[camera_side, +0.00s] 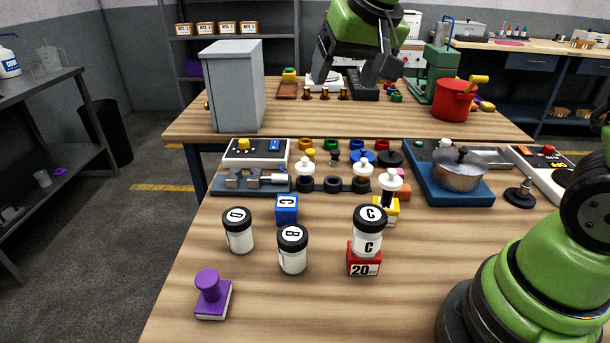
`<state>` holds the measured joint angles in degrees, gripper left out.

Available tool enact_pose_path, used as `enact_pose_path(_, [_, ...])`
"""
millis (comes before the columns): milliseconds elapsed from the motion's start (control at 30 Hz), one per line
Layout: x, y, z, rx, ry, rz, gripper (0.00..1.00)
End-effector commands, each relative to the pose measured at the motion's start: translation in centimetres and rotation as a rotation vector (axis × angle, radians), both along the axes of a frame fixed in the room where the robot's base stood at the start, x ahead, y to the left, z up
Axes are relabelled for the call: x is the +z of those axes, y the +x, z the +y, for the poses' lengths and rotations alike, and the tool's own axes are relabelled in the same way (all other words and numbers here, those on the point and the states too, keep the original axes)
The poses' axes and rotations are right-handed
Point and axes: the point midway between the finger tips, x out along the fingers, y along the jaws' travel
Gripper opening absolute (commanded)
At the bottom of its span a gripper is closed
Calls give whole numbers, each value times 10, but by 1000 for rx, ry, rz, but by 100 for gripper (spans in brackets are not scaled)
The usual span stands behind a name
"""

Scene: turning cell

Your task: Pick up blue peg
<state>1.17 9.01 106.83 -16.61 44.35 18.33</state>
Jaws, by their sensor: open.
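My gripper (352,72) is at the top of the picture, above the far part of the table, with its dark fingers spread and nothing seen between them. No clear blue peg can be made out. The small blue pieces near the middle are a blue disc or knob (362,157) and blue ring-like pieces (356,144) behind it. I cannot tell whether any of them is the peg. My gripper is apart from all of these.
White jars with black lids (238,231) stand at the front, one on a red block (364,260). A purple stamp (211,296) is front left. A pot (459,172) on a blue base is right. A grey cabinet (233,87) and red pot (453,101) stand behind. The front centre is bare.

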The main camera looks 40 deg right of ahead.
Motion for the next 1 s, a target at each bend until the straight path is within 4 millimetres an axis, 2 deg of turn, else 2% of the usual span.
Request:
enact_pose_path(33, [-17,19,-4,-11,-15,26,75])
enact_pose_path(100, [-38,43,-10,-28,-37,45,75])
enact_pose_path(200, [-71,70,-18,-45,-64,71,75])
enact_pose_path(300, [-101,89,-24,-57,-86,89,75])
enact_pose_path(400, [-124,101,-28,-65,-101,100,75])
enact_pose_path(700, [-164,115,-35,-71,-111,110,75])
enact_pose_path(1000, [-192,123,-39,-70,-111,111,75])
